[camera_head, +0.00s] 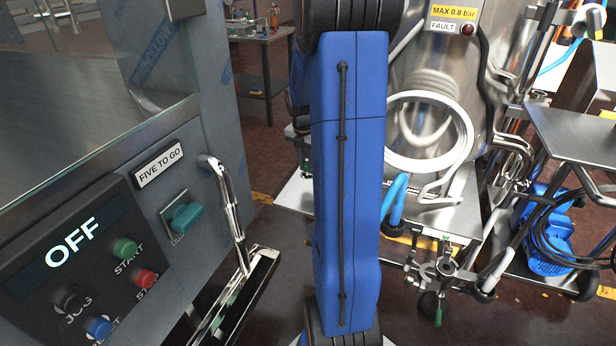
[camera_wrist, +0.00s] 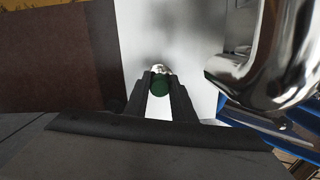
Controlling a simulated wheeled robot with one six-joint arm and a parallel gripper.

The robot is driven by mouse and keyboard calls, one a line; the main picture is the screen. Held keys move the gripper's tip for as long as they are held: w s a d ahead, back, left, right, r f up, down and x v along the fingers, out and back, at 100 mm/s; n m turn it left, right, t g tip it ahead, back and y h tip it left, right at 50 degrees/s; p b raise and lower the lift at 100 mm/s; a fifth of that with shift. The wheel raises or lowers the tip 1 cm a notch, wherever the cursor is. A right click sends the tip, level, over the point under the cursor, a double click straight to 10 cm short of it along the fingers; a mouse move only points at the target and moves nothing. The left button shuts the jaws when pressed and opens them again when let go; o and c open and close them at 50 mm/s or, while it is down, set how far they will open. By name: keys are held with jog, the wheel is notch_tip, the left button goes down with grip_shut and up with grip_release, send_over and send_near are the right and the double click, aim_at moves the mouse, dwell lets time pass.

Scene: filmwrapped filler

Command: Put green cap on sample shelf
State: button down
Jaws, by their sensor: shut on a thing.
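In the wrist view, my gripper (camera_wrist: 160,88) is shut on the green cap (camera_wrist: 160,86), a small dark green round piece between the two black fingertips. A shiny metallic bit shows just beyond the cap. A pale flat surface (camera_wrist: 140,40) lies behind the cap; I cannot tell whether the cap touches it. In the head view my blue arm hangs down the middle, and the gripper and cap are not seen. I cannot make out which surface is the sample shelf.
In the wrist view, a thick bent chrome pipe (camera_wrist: 272,65) is close on the right. In the head view, a grey control panel (camera_head: 60,250) stands at left, a steel vessel (camera_head: 430,60) with a coiled white hose (camera_head: 465,140) at right, and a grey cart (camera_head: 575,135) at far right.

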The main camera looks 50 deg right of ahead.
jog(key=shift+f, duration=2.45)
jog(key=c, duration=1.5)
grip_release()
jog(key=shift+f, duration=0.1)
